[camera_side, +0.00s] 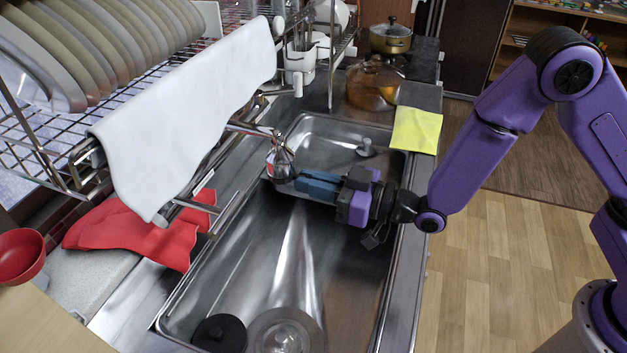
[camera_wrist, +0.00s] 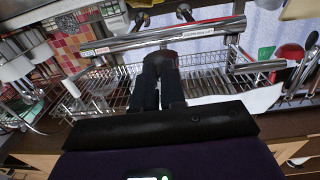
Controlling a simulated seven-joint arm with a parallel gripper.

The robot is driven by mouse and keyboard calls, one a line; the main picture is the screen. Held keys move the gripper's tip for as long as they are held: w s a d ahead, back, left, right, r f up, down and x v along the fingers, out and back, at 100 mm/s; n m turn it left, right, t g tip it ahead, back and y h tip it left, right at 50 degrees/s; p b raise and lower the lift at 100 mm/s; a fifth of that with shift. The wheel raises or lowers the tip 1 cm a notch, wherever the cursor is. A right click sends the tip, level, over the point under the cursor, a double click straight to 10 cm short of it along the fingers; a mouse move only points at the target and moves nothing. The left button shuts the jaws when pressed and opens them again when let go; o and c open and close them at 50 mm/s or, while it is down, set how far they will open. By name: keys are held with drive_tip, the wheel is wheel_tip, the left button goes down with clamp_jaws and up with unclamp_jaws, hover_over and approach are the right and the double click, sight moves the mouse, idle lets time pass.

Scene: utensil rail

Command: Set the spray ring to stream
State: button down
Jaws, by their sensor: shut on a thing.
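The faucet's metal spray head (camera_side: 281,158) hangs over the divider between the two sink basins, at the end of a chrome spout. The ring at its lower end is small in the side view, and I cannot read which setting it is on. My gripper (camera_side: 299,182) reaches in level from the right, and its blue fingers are shut on the spray ring at the lower part of the head. In the wrist view, my gripper (camera_wrist: 160,64) has its dark fingers close together over a dark round part, with little else of the ring showing.
A dish rack with plates and a hanging white towel (camera_side: 195,105) stands left. A red cloth (camera_side: 150,232) lies below it.

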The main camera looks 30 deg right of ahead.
drive_tip(key=c, duration=1.2)
unclamp_jaws()
drive_tip(key=shift+d, duration=0.1)
drive_tip(key=v, duration=1.7)
drive_tip(key=shift+s+d, duration=0.1)
drive_tip(key=shift+d, duration=0.05)
